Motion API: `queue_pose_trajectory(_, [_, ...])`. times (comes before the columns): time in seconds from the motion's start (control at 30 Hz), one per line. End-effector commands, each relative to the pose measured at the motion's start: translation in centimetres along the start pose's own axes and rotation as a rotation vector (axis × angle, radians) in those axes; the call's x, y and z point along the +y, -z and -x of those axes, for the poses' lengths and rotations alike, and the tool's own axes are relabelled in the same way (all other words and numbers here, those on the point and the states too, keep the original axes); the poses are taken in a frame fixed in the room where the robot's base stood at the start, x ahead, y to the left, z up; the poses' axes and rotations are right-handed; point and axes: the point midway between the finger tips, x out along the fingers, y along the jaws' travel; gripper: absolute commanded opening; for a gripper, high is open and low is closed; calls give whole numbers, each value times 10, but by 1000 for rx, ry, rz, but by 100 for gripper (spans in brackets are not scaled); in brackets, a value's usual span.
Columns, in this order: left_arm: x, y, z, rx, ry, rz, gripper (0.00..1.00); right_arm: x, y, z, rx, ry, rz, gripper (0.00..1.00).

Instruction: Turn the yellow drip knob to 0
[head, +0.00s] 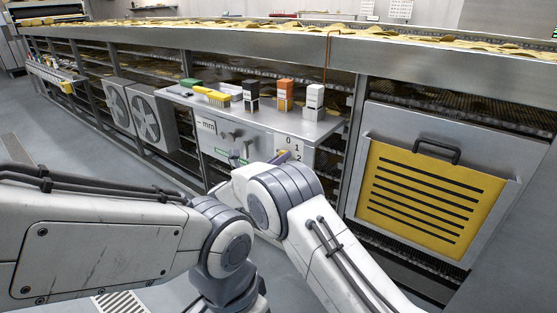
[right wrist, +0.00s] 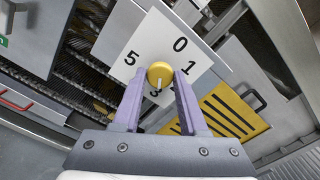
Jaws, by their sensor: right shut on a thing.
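The yellow drip knob (right wrist: 159,71) sits on a white dial plate (right wrist: 148,36) in the right wrist view. The 0, 1, 5 and a partly covered 3 show there. The knob's pale mark points down towards the 3, away from the 0. My right gripper (right wrist: 159,77) is shut on the knob, a purple finger on each side. In the head view, the right gripper (head: 282,157) is mostly hidden behind my right arm at the dial plate (head: 295,144).
A yellow slotted panel (head: 425,200) with a black handle is at the right. Fans (head: 143,118) stand left of the panel. The grey floor is clear at the left.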

Motion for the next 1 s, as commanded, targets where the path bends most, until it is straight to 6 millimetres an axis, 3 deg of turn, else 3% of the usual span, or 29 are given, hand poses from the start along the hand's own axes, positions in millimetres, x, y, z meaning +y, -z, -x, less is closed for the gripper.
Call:
queue_pose_trajectory(0.47, [-1,0,-8,0,0,0,50,1,-1,2,-1,-1,384,0])
queue_pose_trajectory(1.0, [0,0,3,0,0,0,50,1,-2,3,-3,-3,899,0])
